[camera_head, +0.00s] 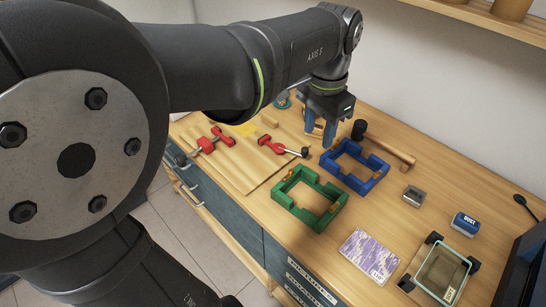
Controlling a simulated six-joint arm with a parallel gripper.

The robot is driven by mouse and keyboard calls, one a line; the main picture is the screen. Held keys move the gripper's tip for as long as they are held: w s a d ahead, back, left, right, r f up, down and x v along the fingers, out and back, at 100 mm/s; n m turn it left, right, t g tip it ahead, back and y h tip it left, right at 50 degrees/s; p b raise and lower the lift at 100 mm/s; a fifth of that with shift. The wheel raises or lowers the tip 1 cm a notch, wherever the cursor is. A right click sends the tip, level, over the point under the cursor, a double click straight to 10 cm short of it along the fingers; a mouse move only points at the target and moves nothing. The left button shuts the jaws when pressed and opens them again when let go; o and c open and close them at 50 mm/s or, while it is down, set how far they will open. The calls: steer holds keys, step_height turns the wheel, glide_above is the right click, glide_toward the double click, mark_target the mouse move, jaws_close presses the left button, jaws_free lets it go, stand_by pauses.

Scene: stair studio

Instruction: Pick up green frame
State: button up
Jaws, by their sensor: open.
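The green frame (289,203) lies flat on the wooden workbench, near the bench's front edge. It is a squarish open frame with raised corners and small brown pieces on its sides. A similar blue frame (375,179) lies just behind it to the right. My gripper (321,140) points down behind and above the green frame, near the left corner of the blue frame. Its two blue fingers are apart with nothing seen between them. I cannot tell the exact height of the fingertips above the bench.
Red clamps (222,137) lie on a board to the left. A wooden-handled mallet (387,146) lies behind the blue frame. A small metal block (414,196), a purple patterned card (369,256), a blue box (465,224) and a glass-topped tray (441,272) are on the right.

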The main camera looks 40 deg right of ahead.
steer(key=s+a+f+m, duration=0.2)
steer(key=a+f+m, duration=0.25)
steer(key=m, duration=1.15)
glide_above(305, 212)
steer(key=f, duration=1.3)
steer(key=shift+w+a+f, duration=0.1)
steer(key=shift+a+f, duration=0.1)
steer(key=shift+f, duration=0.05)
steer(key=shift+d+f, duration=0.15)
steer(key=shift+f, duration=1.25)
steer(key=shift+d+f, duration=0.1)
steer(key=shift+f, duration=1.25)
jaws_close()
